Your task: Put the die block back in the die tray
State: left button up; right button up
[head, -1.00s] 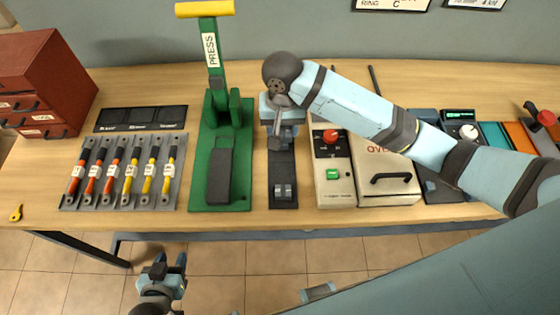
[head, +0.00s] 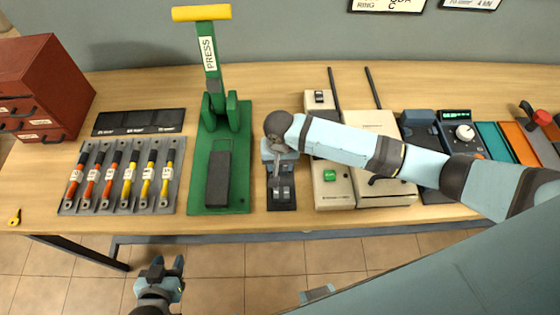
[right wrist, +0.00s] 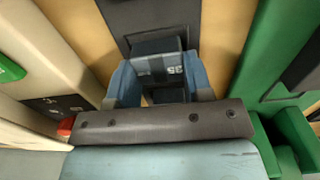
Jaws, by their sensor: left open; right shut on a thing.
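The die block (right wrist: 158,68) is dark with a pale "25" marking. It sits between the two blue fingers of my right gripper (right wrist: 160,80) in the right wrist view. In the head view my right gripper (head: 280,165) is over the dark die tray (head: 281,205) and hides its back part. The tray also shows at the top of the right wrist view (right wrist: 135,14). Small dark pieces show on its front part. I cannot tell whether the held block touches the tray. My left gripper (head: 167,268) is open and empty in front of the table.
A green press (head: 245,180) stands just left of the tray. A pale control box (head: 334,195) and the oven (head: 388,198) stand to its right. A rack of several coloured cables (head: 118,205) lies further left. Bare table strips lie on both sides of the tray.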

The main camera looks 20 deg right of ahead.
jog(key=o, duration=1.1)
jog(key=shift+f, duration=0.1)
notch_tip(320, 180, up, 12)
jog(key=shift+r+b, duration=0.2)
jog(key=shift+b, duration=0.15)
